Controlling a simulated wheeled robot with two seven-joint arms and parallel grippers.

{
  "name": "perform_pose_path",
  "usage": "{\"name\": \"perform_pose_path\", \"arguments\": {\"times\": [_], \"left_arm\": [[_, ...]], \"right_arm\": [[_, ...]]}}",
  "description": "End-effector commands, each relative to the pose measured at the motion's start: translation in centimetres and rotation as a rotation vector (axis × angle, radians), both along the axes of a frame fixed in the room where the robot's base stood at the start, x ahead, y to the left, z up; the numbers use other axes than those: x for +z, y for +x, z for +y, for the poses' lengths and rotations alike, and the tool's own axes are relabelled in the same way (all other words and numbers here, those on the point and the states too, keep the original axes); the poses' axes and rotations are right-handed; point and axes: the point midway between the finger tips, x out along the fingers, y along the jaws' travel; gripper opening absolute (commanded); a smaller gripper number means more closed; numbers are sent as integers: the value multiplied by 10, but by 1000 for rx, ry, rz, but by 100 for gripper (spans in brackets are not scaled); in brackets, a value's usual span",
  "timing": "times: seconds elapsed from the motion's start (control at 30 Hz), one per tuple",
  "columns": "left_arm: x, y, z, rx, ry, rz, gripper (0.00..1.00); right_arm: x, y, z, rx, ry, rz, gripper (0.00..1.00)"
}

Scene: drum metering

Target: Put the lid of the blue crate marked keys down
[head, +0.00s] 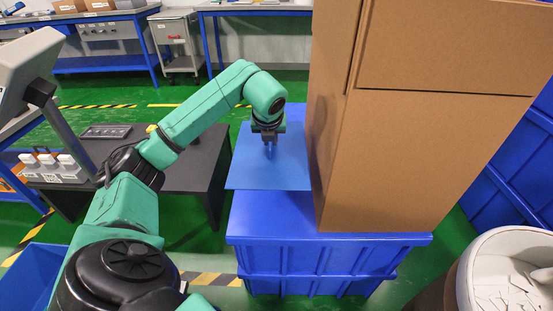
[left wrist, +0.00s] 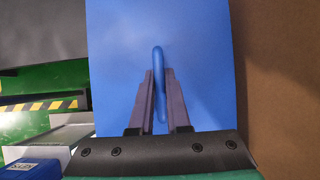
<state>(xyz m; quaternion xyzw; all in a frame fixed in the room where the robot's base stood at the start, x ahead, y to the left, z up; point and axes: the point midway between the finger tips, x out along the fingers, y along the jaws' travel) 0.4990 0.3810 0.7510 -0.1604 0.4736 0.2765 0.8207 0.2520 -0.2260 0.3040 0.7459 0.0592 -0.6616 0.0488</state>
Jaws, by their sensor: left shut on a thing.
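The lid (head: 240,170) is a flat light-blue sheet with an upright blue handle; it also shows in the left wrist view (left wrist: 205,60). My left gripper (head: 269,143) is shut on the handle (left wrist: 158,60), its fingers on either side of it. The lid is held roughly level, beside the cardboard box and over the near left part of the stacked blue crates; its exact height is unclear. A white label apparently reading KEYS (left wrist: 22,166) shows on a blue thing at the lower left of the left wrist view, mostly cut off. My right gripper is not in view.
A tall cardboard box (head: 410,155) stands on a large blue crate (head: 320,262), close to the lid's right. A black table (head: 190,165) is on the left. An open blue crate (head: 35,270) is at lower left. A round white-lined bin (head: 510,250) stands at lower right.

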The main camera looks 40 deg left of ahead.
Motion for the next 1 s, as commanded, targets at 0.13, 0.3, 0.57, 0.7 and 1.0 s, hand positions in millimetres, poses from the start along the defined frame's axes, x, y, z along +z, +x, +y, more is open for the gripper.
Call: {"name": "perform_pose_path", "arguments": {"times": [0.13, 0.3, 0.57, 0.7, 1.0], "left_arm": [[-56, -1, 0, 0, 1, 5, 0], [-100, 0, 0, -1, 0, 0, 0], [-140, 0, 0, -1, -2, 1, 0], [-152, 1, 0, 0, 1, -2, 0], [-152, 0, 0, -1, 0, 0, 45]], "right_arm": [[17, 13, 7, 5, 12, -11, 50], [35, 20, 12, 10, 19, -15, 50], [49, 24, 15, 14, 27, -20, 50], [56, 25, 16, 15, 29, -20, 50], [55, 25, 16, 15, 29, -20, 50]]}}
